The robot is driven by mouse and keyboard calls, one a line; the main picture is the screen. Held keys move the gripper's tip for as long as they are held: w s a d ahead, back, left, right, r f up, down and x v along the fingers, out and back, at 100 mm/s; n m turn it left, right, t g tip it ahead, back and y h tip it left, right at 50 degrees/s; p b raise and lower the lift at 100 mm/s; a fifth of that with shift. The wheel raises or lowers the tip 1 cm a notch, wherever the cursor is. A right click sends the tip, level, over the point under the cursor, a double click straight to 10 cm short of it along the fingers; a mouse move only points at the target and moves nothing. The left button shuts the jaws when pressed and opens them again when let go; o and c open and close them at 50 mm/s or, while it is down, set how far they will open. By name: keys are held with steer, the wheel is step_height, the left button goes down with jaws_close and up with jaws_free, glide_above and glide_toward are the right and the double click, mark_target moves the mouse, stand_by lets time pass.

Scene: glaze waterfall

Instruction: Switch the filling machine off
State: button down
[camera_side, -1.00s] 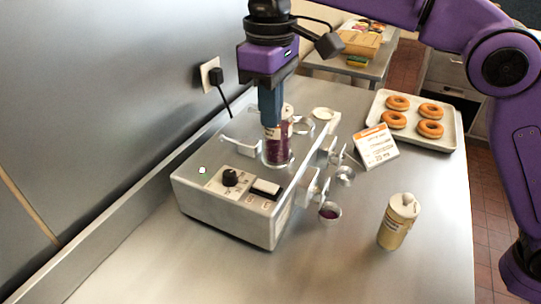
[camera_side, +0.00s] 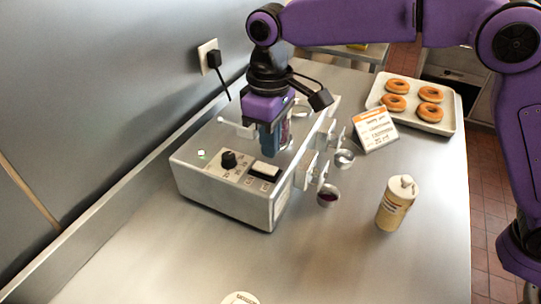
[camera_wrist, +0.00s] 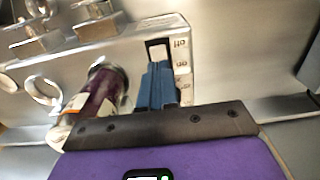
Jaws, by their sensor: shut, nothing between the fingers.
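The filling machine (camera_side: 225,190) is a steel box on the counter. My gripper (camera_side: 268,150) is shut and empty, pointing down just behind the switch in the side view. In the wrist view the blue fingertips (camera_wrist: 158,72) overlap the near end of the switch (camera_wrist: 158,48). I cannot tell whether they touch it. A clear cylinder of dark red filling (camera_wrist: 100,95) stands beside the fingers, mostly hidden in the side view.
Nozzles and a small cup (camera_side: 328,195) are on the machine's right side. A capped bottle (camera_side: 397,203), an orange-topped card (camera_side: 375,131) and a donut tray (camera_side: 447,125) stand farther right. A wall plug (camera_side: 214,58) feeds a cable. The front counter is open, with a white round thing (camera_side: 240,298) at the edge.

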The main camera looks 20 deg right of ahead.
mark_target(267, 169)
steer(key=shift+f, duration=1.95)
steer(key=shift+s+d+f, duration=0.2)
steer(key=shift+f, duration=0.2)
steer(key=shift+s+d+f, duration=0.15)
steer(key=shift+f, duration=0.2)
steer(key=shift+w+a+r, duration=0.25)
steer(key=shift+w+a, duration=0.3)
steer(key=shift+a, duration=0.05)
steer(key=shift+r, duration=0.2)
step_height(267, 169, up, 14)
steer(key=shift+r, duration=0.25)
